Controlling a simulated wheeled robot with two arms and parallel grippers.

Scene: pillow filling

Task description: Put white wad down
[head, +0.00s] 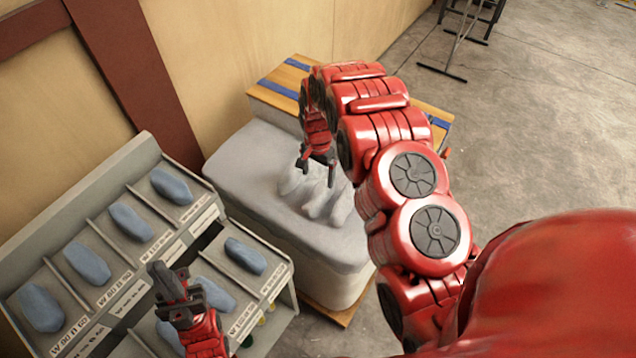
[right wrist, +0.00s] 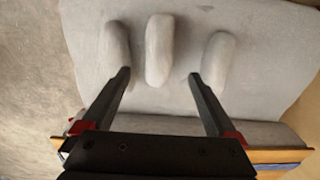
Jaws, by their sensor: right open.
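Three white wads lie side by side on the soft white top of a pale box (head: 245,165). The right wrist view shows a left wad (right wrist: 118,45), a middle wad (right wrist: 159,50) and a right wad (right wrist: 217,58). My right gripper (head: 318,172) is over the box top, its fingers pointing down at the wads. It is open, and in the right wrist view its fingertips (right wrist: 160,75) are spread to either side of the middle wad's near end; nothing is clamped. My left gripper (head: 175,288) is over the rack at lower left; its jaw opening is unclear.
A grey rack (head: 85,190) at left holds several blue wads (head: 130,222) in labelled compartments. The box stands on a wooden pallet, with a wooden piece with blue stripes (head: 280,78) behind it. A wooden wall is behind; open concrete floor (head: 530,130) lies to the right.

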